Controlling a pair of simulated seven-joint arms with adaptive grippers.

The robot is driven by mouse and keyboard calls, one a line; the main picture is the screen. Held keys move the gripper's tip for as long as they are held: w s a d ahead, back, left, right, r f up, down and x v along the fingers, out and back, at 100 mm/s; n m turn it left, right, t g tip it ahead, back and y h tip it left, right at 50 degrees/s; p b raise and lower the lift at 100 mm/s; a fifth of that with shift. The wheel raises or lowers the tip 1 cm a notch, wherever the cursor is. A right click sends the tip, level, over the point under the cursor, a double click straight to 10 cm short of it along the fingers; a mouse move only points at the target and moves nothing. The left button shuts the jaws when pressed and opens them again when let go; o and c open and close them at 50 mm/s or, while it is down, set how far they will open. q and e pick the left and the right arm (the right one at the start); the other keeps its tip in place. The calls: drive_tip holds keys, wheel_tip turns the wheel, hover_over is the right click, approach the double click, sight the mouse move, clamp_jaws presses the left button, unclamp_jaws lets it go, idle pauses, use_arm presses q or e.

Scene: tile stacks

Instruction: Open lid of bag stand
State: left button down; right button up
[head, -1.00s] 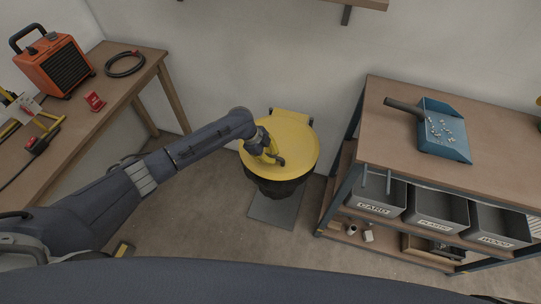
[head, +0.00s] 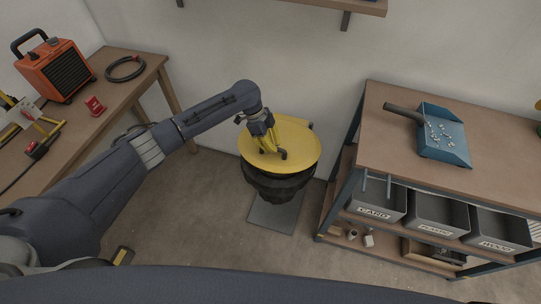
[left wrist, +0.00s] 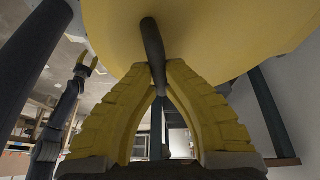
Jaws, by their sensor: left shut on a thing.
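The bag stand's round yellow lid (head: 298,137) is in the middle of the head view, above a black bag (head: 278,190). The lid is raised a little and tilted, with a dark gap under its front edge. My left gripper (head: 272,151) is over the lid and shut on its dark handle. In the left wrist view the handle (left wrist: 151,42) runs between the yellow fingertips, with the lid's yellow face (left wrist: 215,35) above. My right gripper (left wrist: 86,60) shows small at the left of that view, fingers apart and empty.
A shelf unit (head: 378,150) with a blue dustpan (head: 442,145) and grey bins (head: 436,212) stands close on the right. A bench (head: 120,85) with an orange heater (head: 57,68) is on the left. A wall shelf (head: 290,4) hangs above.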

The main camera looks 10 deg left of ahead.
use_arm(q)
drive_tip(key=w+d+r, duration=0.1)
drive_tip(key=w+r, duration=0.5)
drive_tip(key=r, duration=0.3)
drive_tip(key=shift+w+d, duration=0.15)
drive_tip(key=shift+d, duration=0.05)
drive_tip(key=c, duration=1.7)
unclamp_jaws()
drive_tip(key=shift+f, duration=0.15)
drive_tip(key=o, duration=0.3)
drive_tip(key=shift+d, duration=0.1)
drive_tip(key=shift+o, duration=0.2)
drive_tip(key=shift+w+r, duration=0.1)
drive_tip(key=shift+r, duration=0.15)
drive_tip(key=v, duration=1.1)
drive_tip(key=shift+a+r, duration=0.25)
drive_tip(key=shift+r, duration=0.05)
